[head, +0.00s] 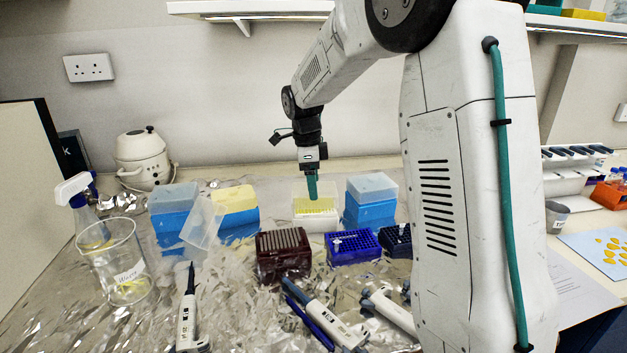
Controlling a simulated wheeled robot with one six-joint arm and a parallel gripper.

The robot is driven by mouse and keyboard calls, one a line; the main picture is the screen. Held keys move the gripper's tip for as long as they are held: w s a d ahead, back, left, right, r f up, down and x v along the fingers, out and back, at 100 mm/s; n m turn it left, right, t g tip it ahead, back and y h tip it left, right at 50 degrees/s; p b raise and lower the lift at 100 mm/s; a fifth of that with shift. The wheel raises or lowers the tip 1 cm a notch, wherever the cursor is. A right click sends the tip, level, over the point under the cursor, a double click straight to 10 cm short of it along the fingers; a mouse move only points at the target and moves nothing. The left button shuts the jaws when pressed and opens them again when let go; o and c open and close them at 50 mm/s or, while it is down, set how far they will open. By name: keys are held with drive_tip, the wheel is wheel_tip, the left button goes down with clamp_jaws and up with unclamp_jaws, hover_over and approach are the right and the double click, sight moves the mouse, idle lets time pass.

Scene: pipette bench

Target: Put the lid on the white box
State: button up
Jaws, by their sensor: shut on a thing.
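The white box (317,225) stands on the foil-covered bench near the middle, with yellow pipette tips showing in its top. Another clear, lid-like piece (204,222) leans tilted at the left, by a blue box with a yellow top (236,218).
Blue boxes with pale lids stand left (174,225) and right (369,213) of the white box. A dark red rack (283,263) and a blue rack (354,250) stand in front. Pipettes (338,325) lie nearer. A beaker (121,270) stands at the left.

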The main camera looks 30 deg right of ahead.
drive_tip(key=shift+f, duration=0.2)
drive_tip(key=shift+f, duration=0.6)
drive_tip(key=shift+f, duration=0.15)
drive_tip(key=shift+f, duration=0.3)
idle(0.6)
drive_tip(key=o, duration=1)
drive_tip(key=shift+w+a+r, duration=0.1)
drive_tip(key=shift+a+r, duration=0.05)
drive_tip(key=shift+r, duration=1.15)
drive_tip(key=shift+w+a+r, duration=0.1)
drive_tip(key=shift+r, duration=1.15)
drive_tip(key=shift+w+a+r, duration=0.1)
drive_tip(key=shift+a+r, duration=0.05)
drive_tip(key=shift+r, duration=1.15)
